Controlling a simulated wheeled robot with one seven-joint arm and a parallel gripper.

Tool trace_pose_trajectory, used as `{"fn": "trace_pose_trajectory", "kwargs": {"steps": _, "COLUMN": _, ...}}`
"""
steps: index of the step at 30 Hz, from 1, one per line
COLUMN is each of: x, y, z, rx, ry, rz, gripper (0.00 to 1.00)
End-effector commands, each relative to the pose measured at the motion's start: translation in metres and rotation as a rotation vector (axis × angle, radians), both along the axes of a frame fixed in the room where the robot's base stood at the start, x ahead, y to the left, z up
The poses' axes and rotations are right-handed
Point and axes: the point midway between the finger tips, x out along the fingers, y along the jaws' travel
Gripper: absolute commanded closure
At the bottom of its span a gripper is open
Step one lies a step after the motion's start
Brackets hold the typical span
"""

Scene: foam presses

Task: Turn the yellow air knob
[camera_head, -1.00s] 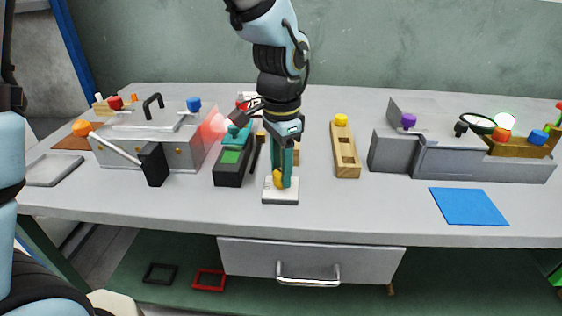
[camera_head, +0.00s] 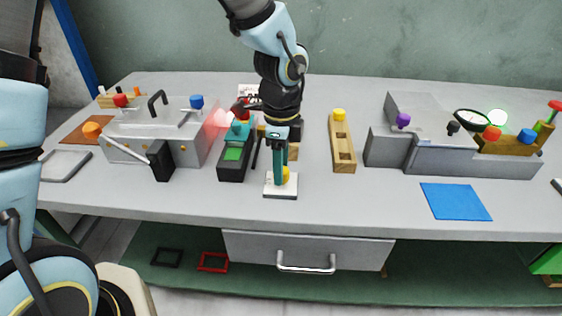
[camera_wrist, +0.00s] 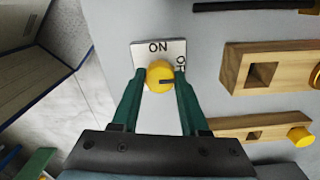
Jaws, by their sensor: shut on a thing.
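The yellow air knob (camera_wrist: 160,76) sits on a white plate (camera_wrist: 146,51) marked "ON", with a second label at its right partly hidden by a finger. A dark line on the knob points right in the wrist view. In the head view the knob (camera_head: 286,174) is partly hidden by a finger, and its plate (camera_head: 281,191) lies near the table's front edge. My gripper (camera_wrist: 161,73) is shut on the knob, with one green finger on each side. In the head view my gripper (camera_head: 280,170) points down onto it.
A wooden block with slots (camera_head: 343,150) stands at the right. A metal press (camera_head: 185,150) is further left, a grey stepped block (camera_head: 430,160) further right. A blue mat (camera_head: 455,201) lies flat.

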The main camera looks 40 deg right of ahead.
Motion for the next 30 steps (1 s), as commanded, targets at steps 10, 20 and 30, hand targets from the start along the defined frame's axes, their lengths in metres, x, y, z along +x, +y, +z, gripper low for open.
{"fn": "trace_pose_trajectory", "kwargs": {"steps": 10, "x": -0.0004, "y": -0.0015, "z": 0.0006, "rx": -0.004, "ry": -0.001, "rz": -0.037, "gripper": 1.0}}
{"fn": "trace_pose_trajectory", "kwargs": {"steps": 20, "x": -0.0004, "y": -0.0014, "z": 0.0005, "rx": -0.004, "ry": 0.0, "rz": -0.036, "gripper": 0.47}}
{"fn": "trace_pose_trajectory", "kwargs": {"steps": 30, "x": -0.0002, "y": -0.0004, "z": 0.0001, "rx": -0.001, "ry": -0.001, "rz": -0.033, "gripper": 0.26}}
